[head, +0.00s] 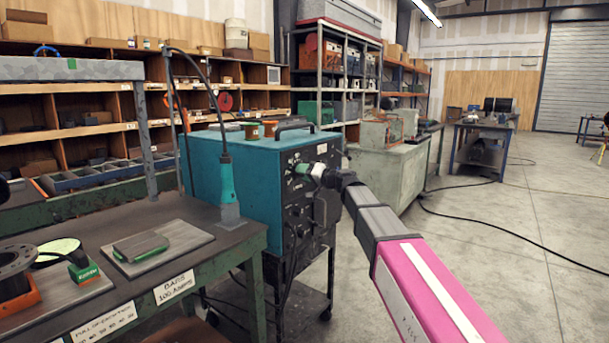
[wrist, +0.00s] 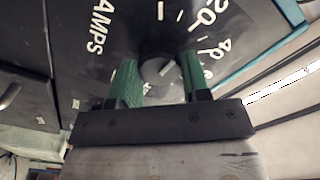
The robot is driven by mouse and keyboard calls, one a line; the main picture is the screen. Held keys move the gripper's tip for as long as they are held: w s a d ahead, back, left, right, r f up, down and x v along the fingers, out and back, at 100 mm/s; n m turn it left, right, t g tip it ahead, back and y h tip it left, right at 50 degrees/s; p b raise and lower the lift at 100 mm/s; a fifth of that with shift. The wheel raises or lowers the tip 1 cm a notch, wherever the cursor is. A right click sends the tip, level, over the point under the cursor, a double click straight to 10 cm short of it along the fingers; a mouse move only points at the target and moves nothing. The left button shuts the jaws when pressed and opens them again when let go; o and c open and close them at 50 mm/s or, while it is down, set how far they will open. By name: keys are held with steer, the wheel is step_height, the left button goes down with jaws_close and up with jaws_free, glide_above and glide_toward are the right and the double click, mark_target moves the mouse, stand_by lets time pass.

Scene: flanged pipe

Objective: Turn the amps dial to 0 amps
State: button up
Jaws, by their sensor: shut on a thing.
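The amps dial (wrist: 158,72) is a dark round knob with a pale line on its face, set in a black panel. Around it in the wrist view are white marks, part of a number scale and the word AMPS (wrist: 98,28). My gripper (wrist: 160,80) has its green fingers on either side of the dial and is shut on it. In the head view my gripper (head: 308,169) reaches the black front of the teal welding machine (head: 235,165). The dial is hidden there. Part of the scale is covered by my fingers and gripper body.
The machine stands on a dark wheeled cart (head: 300,298). A green-framed workbench (head: 215,255) with a torch (head: 226,182) and plates is at the left. Cables hang from the panel. Open concrete floor (head: 500,240) lies to the right.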

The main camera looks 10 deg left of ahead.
steer(key=n, duration=0.6)
steer(key=shift+s+f+n, duration=0.1)
steer(key=shift+n, duration=0.2)
stand_by(0.4)
steer(key=o, duration=0.9)
steer(key=shift+o, duration=0.2)
steer(key=v, duration=1)
steer(key=shift+s+d, duration=0.15)
steer(key=shift+d, duration=0.2)
